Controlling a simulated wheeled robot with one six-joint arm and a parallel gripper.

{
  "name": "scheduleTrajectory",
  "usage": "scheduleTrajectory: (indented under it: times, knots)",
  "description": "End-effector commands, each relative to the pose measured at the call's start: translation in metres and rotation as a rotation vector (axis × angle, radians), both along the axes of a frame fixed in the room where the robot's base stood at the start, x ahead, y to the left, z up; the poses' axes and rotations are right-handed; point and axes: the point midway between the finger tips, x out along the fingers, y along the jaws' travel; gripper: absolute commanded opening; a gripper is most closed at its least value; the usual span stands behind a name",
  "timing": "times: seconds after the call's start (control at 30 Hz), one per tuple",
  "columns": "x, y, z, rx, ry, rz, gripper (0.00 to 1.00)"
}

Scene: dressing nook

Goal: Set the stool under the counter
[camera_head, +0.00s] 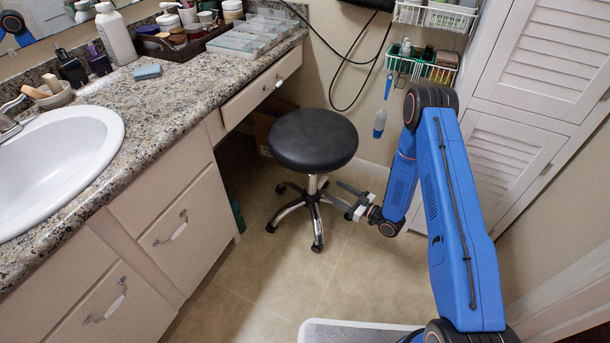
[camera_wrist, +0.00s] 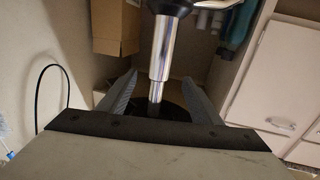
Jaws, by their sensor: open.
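The stool (camera_head: 312,140) has a round black seat, a chrome post and a wheeled star base. It stands upright on the floor, beside the open space under the granite counter (camera_head: 165,100). My gripper (camera_head: 344,199) is low at the right of the post, below seat height, with its fingers pointing toward it. In the wrist view the open fingers (camera_wrist: 159,78) stand either side of the chrome post (camera_wrist: 161,50) in the picture. I see no contact, and cannot tell how far the post is between the fingers. The seat's top is out of the wrist view.
A cardboard box (camera_wrist: 117,27) is under the counter, behind the stool. White drawers (camera_head: 170,235) bound the opening on the left. A louvred door (camera_head: 510,150) stands at the right. Tiled floor between is clear.

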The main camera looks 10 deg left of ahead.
Motion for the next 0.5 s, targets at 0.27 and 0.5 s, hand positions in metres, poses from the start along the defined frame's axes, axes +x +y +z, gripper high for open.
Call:
scheduleTrajectory:
  times: [0.27,0.5]
  knots:
    - [0.018,0.030,0.001,-0.001,-0.003,0.004,0.58]
    - [0.041,0.065,0.001,-0.001,-0.002,0.003,0.58]
